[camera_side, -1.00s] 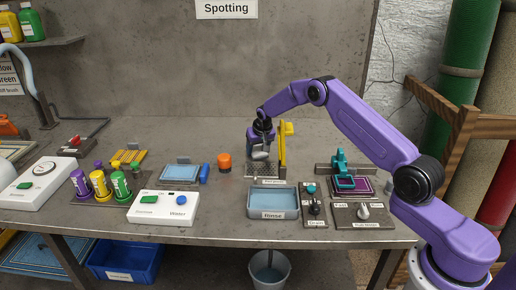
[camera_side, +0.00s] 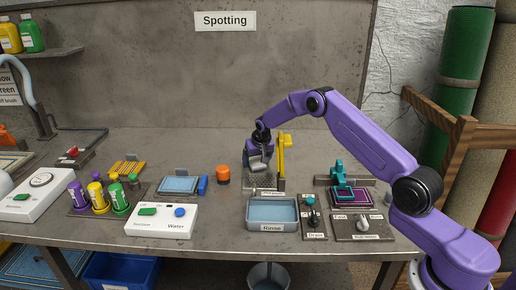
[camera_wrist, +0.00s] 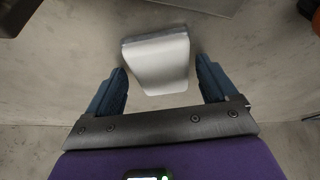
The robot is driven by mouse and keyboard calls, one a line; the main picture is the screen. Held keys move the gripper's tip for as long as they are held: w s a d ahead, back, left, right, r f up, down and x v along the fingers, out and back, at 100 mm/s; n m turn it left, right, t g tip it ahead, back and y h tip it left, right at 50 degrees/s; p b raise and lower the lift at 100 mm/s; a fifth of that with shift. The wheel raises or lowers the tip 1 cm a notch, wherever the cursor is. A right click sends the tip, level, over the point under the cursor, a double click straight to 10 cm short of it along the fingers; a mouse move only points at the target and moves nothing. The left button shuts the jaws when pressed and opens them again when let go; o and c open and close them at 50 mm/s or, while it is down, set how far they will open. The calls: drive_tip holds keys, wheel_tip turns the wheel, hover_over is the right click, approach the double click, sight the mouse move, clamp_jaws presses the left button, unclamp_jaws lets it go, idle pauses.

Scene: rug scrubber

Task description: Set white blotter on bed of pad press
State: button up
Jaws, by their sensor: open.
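A pale block, which looks like the white blotter (camera_wrist: 160,60), lies between the spread fingers of my gripper (camera_wrist: 160,72) in the wrist view, with a gap on both sides. In the side view my gripper (camera_side: 259,160) points down just left of a yellow upright lever (camera_side: 281,158), with the pale block (camera_side: 258,166) at its fingertips. A dark perforated plate (camera_side: 259,184) sits below, at the lever's foot; this may be the pad press bed. I cannot tell whether the block touches it. My gripper is open.
A blue Rinse tray (camera_side: 272,211) stands in front of the perforated plate. A teal clamp over a purple plate (camera_side: 354,198) and knob boxes (camera_side: 362,225) are to the right. The bench behind is clear.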

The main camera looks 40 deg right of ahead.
drive_tip(key=v, duration=1.2)
drive_tip(key=s+a+r+n+y, duration=0.1)
drive_tip(key=s+a+r+n, duration=0.25)
drive_tip(key=s+a, duration=0.45)
drive_tip(key=s+a+r+n+g, duration=0.1)
drive_tip(key=s+a+n, duration=0.3)
drive_tip(key=s, duration=0.9)
drive_tip(key=s+a+r+n+g+y, duration=0.1)
drive_tip(key=s+a+r+n, duration=0.2)
drive_tip(key=s+a, duration=0.6)
drive_tip(key=s+n, duration=0.1)
drive_tip(key=s, duration=0.4)
drive_tip(key=shift+r+n+g+y, duration=0.25)
drive_tip(key=shift+n+g+y, duration=0.05)
drive_tip(key=shift+n, duration=0.05)
drive_tip(key=shift+o, duration=1.1)
drive_tip(key=s+d+n, duration=0.2)
drive_tip(key=s, duration=0.5)
drive_tip(key=s+d+f+n+g, duration=0.1)
drive_tip(key=s+d+n, duration=0.1)
drive_tip(key=s, duration=0.5)
drive_tip(key=shift+s+d+f+n, duration=0.15)
drive_tip(key=shift+s+d+n, duration=0.1)
drive_tip(key=shift+d+n, duration=0.2)
drive_tip(key=shift+w, duration=0.1)
